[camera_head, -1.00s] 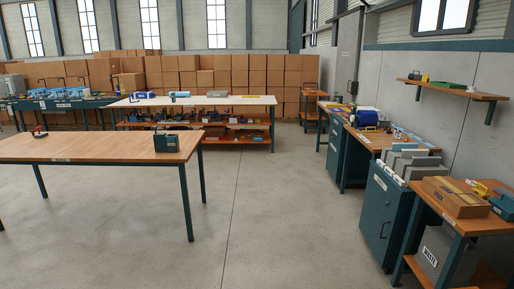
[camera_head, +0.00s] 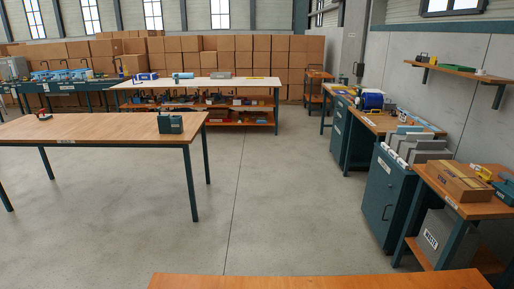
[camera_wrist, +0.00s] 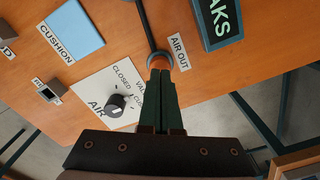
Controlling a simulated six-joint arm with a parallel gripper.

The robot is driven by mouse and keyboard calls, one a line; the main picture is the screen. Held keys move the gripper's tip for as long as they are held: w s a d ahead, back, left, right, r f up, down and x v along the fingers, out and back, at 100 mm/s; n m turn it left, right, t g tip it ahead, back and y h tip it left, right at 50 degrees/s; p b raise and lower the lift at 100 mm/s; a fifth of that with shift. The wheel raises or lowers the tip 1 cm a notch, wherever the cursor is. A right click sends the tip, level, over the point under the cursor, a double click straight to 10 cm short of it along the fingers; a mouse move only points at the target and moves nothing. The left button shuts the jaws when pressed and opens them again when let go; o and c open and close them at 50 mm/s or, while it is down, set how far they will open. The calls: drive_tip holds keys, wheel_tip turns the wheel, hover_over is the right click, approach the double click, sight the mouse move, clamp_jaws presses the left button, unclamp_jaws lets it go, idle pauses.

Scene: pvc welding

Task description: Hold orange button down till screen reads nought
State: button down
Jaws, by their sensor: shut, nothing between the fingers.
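In the wrist view my gripper (camera_wrist: 160,76) is shut and empty, its fingers pointing at an orange round part (camera_wrist: 161,61) beside the AIR OUT label (camera_wrist: 179,52). The fingertips overlap the orange part and hide some of it. I cannot tell whether they touch it or whether it is pressed down. A dark rod or hose runs up from it. The head view does not show my gripper.
A black knob (camera_wrist: 115,104) stands on a white AIR valve plate, left of my fingers. A blue pad (camera_wrist: 74,30) labelled CUSHION and a dark green box (camera_wrist: 217,22) lie above. In the head view a wooden top (camera_head: 320,282) fills the bottom edge; open floor lies beyond.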

drive_tip(key=shift+f, duration=1.1)
idle(1.9)
drive_tip(key=shift+r, duration=1.9)
drive_tip(key=d+r+m, duration=0.4)
drive_tip(key=d+r, duration=0.2)
drive_tip(key=d, duration=0.3)
drive_tip(key=d+r+m, duration=0.4)
drive_tip(key=d+r, duration=0.3)
drive_tip(key=d, duration=0.3)
drive_tip(key=s+d+r+m+y, duration=0.1)
drive_tip(key=s+d+r+m, duration=0.2)
drive_tip(key=s+d+m, duration=0.6)
drive_tip(key=s+d, duration=0.2)
drive_tip(key=s, duration=0.1)
drive_tip(key=shift+d+m+y, duration=0.3)
drive_tip(key=shift+y, duration=0.1)
